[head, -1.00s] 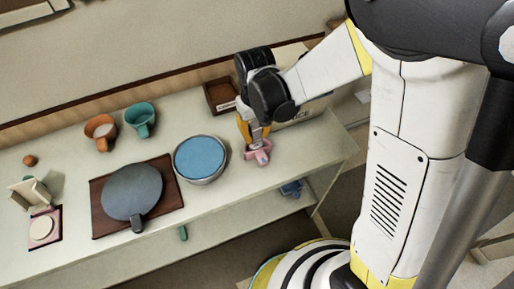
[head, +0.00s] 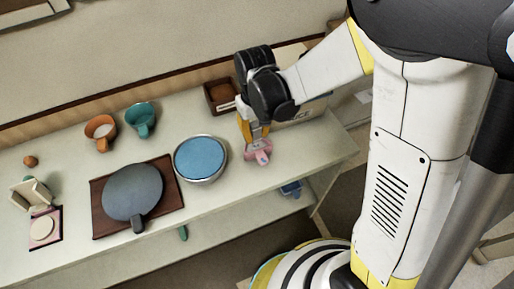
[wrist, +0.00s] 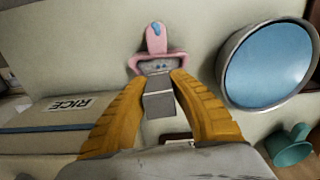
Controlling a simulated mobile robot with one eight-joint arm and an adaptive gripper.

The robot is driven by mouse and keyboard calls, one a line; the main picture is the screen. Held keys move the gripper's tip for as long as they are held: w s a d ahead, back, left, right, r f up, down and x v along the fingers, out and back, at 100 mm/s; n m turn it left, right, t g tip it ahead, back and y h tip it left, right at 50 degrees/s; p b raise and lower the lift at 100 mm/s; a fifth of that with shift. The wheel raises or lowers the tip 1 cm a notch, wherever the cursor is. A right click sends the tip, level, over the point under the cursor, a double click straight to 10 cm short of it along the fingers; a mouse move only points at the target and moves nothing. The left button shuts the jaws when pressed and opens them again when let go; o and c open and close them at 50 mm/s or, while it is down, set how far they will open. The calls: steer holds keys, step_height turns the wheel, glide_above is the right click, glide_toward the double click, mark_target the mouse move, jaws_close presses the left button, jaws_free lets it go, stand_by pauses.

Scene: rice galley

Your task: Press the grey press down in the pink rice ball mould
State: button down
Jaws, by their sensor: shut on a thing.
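The pink rice ball mould (head: 259,157) stands on the counter right of the blue-filled bowl, below my gripper (head: 254,138). In the wrist view the mould (wrist: 154,41) shows its pink handle with a blue spot, pointing away from me. The grey press (wrist: 158,104) is between my orange fingers, and my gripper (wrist: 158,80) is shut on it. The press's far end is at the mould's opening. How deep it sits inside I cannot tell. In the head view the fingers hide the press.
A steel bowl with blue contents (head: 201,158) stands close to the left of the mould. A box marked RICE (wrist: 70,104) and a brown tray (head: 219,97) are behind my gripper. A dark round pan (head: 132,191) and two cups stand farther left. The counter's front edge is near.

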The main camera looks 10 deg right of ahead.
mark_target(255, 124)
steer(key=shift+r, duration=0.4)
steer(key=shift+r, duration=0.1)
step_height(255, 124, up, 7)
steer(key=p, duration=0.6)
steer(key=shift+r, duration=0.2)
